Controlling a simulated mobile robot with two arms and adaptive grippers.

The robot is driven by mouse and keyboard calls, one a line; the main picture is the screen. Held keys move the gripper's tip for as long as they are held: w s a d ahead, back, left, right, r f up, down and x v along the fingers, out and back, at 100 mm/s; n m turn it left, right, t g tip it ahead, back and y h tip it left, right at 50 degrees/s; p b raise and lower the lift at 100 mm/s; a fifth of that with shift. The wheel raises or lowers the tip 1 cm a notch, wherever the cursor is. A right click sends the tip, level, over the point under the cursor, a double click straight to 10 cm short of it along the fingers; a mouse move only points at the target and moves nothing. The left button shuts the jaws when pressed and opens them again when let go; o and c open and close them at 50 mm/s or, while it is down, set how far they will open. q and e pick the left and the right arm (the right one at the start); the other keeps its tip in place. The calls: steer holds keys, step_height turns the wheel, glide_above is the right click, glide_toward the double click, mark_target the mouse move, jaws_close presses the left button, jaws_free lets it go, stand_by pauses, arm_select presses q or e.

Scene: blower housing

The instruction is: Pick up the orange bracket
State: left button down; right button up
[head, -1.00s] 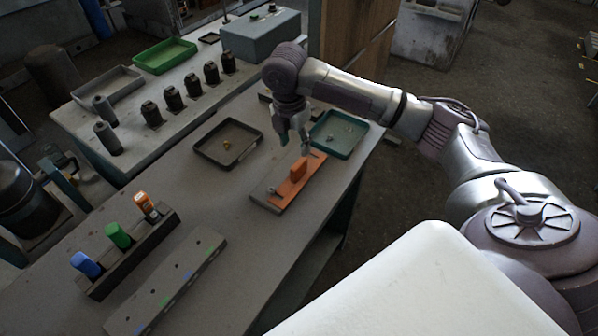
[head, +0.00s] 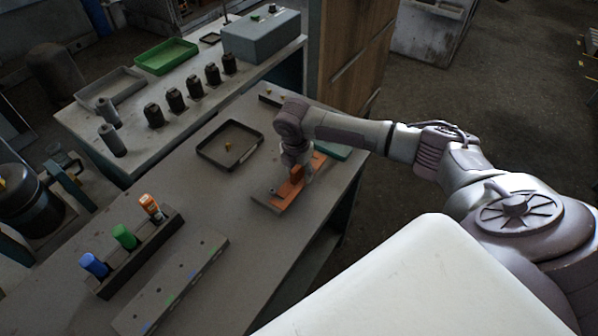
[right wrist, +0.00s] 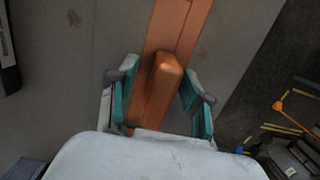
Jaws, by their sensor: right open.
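In the right wrist view the gripper (right wrist: 160,98) is open, with a teal-padded finger on each side of the raised block and gaps between. My left gripper is not in view.
A dark tray (head: 205,155) with a small yellow part lies left of the arm. A teal tray (head: 335,151) sits behind the gripper, partly hidden. A rack (head: 117,276) with blue, green and orange-topped pieces and a long plate (head: 180,288) lie nearer. Bare table lies between.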

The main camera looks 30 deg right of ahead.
jaws_close()
steer(key=shift+r, duration=0.2)
stand_by(0.4)
steer(key=shift+w+r+b, duration=0.1)
steer(key=shift+r+b, duration=0.25)
steer(key=shift+r, duration=0.25)
steer(key=r, duration=0.1)
steer(key=r+b, duration=0.1)
steer(key=shift+w+d+r, duration=0.3)
steer(key=shift+d, duration=0.1)
steer(key=s+d+r+b, duration=0.3)
steer(key=s+d+r, duration=0.3)
steer(key=d, duration=0.2)
step_height(320, 180, up, 9)
steer(key=d+p, duration=0.1)
steer(key=p, duration=0.9)
steer(key=shift+s+d, duration=0.15)
steer(key=shift+s, duration=0.15)
